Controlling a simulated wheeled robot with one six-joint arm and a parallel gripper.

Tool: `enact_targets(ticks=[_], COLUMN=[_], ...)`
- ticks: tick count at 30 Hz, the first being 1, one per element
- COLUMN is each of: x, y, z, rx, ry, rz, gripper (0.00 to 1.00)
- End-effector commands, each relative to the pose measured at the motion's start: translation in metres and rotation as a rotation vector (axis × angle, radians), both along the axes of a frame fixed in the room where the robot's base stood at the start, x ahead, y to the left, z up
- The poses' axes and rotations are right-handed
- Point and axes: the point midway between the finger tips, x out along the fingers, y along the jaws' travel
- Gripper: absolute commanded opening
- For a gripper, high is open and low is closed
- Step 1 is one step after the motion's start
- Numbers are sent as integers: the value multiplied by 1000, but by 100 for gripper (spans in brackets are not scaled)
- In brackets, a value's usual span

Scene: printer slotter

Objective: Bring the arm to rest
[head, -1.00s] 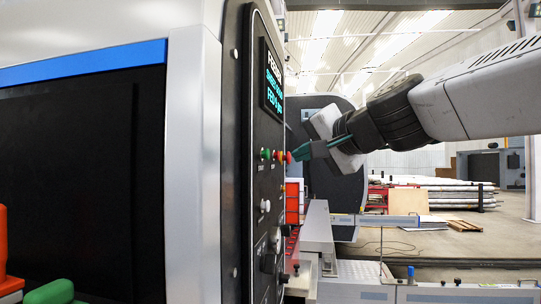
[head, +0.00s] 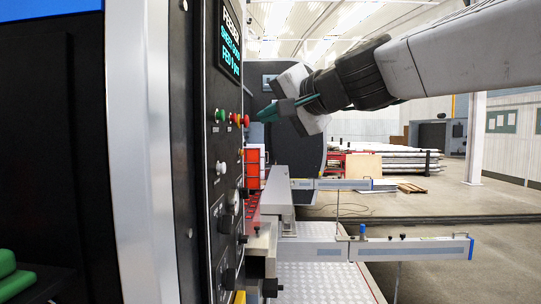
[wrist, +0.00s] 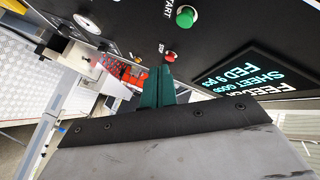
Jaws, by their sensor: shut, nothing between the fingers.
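My gripper (head: 262,115) is at the upper middle of the head view, its green fingers together and empty, pointing left toward the black control panel (head: 228,150). The arm reaches in from the upper right. The fingertips are a short way right of the red button (head: 245,120) in the picture, with a small gap. In the wrist view the shut fingers (wrist: 158,82) point at the panel, close below the red stop button (wrist: 170,57). The green start button (wrist: 186,16) is above them.
The feeder display (head: 230,42) is on the panel above the buttons. Below the gripper are an orange-red part (head: 253,168) and grey machine rails (head: 325,250). Stacked long white bundles (head: 400,163) lie farther back. Open floor (head: 440,205) is at the right.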

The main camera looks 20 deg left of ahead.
Motion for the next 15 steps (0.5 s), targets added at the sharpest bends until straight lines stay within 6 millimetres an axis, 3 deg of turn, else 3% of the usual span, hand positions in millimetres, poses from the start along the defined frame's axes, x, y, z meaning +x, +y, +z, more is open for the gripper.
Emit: enact_targets(ticks=[4,8,11,15], x=[-6,-24,-48,-80], y=[2,-1,-38,-117], z=[-6,-59,-114,-183], rx=[-24,-167,-344,-582], ry=[11,50,91,169], rz=[30,112,174,207], gripper=[0,0,0,0])
